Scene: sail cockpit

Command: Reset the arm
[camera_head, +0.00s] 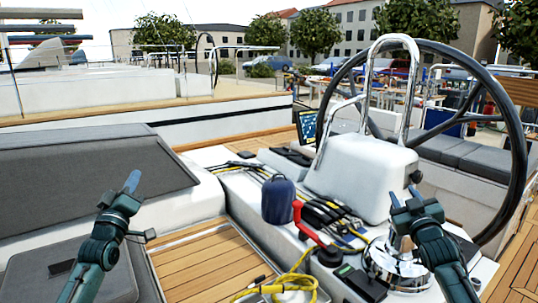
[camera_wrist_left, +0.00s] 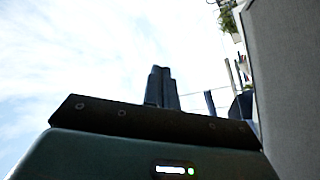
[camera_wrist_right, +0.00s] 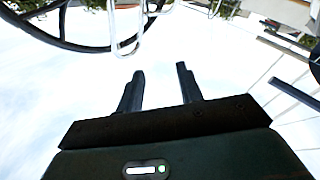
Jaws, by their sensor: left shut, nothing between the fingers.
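My left gripper (camera_head: 132,181) is raised at the left of the head view, above the grey cushion and the wooden cockpit floor. Its fingers are together and empty in the left wrist view (camera_wrist_left: 161,87). My right gripper (camera_head: 400,198) is at the right of the head view, in front of the white steering pedestal and over the chrome winch. Its fingers stand apart with nothing between them in the right wrist view (camera_wrist_right: 160,85). Both arms come up from the bottom of the head view.
A steering wheel (camera_head: 517,140) and white pedestal (camera_head: 362,172) stand at the right. A chrome winch (camera_head: 397,268), a blue bag (camera_head: 278,200), a red-handled tool (camera_head: 299,214) and yellow rope (camera_head: 292,284) crowd the console. The wooden floor (camera_head: 205,268) at centre-left is mostly clear.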

